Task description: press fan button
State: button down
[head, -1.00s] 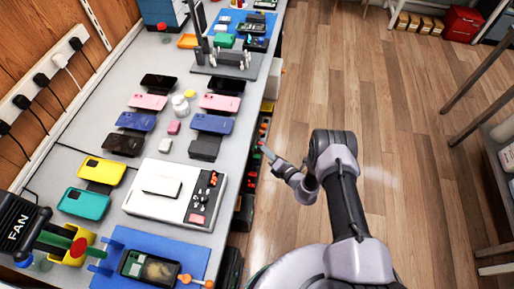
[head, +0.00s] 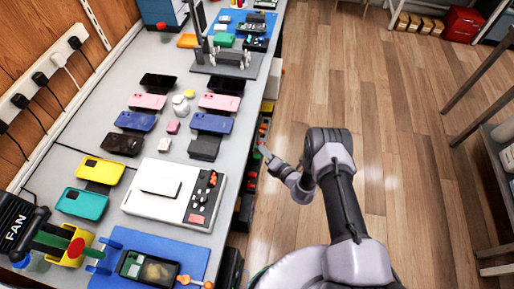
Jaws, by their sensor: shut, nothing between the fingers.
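A black unit (head: 16,228) marked "FAN" stands at the lower left edge of the head view, partly cut off. A round red disc (head: 76,247) shows just right of it, by green and yellow parts; I cannot tell for sure whether it is the fan's button. My gripper (head: 263,152) is at the right edge of the workbench, far from the fan unit and beyond the white device. It is small in view, shut and holding nothing.
The grey workbench (head: 60,150) holds several phones and cases in rows. A white device (head: 150,207) with a dark button panel and a blue mat (head: 190,258) with an opened phone lie near the front. Open wooden floor (head: 400,120) is to the right.

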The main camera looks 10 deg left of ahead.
jog(key=shift+a, duration=0.1)
jog(key=d+b, duration=0.1)
jog(key=d, duration=0.6)
jog(key=shift+s+d, duration=0.15)
jog(key=shift+d, duration=0.25)
dwell(0.4)
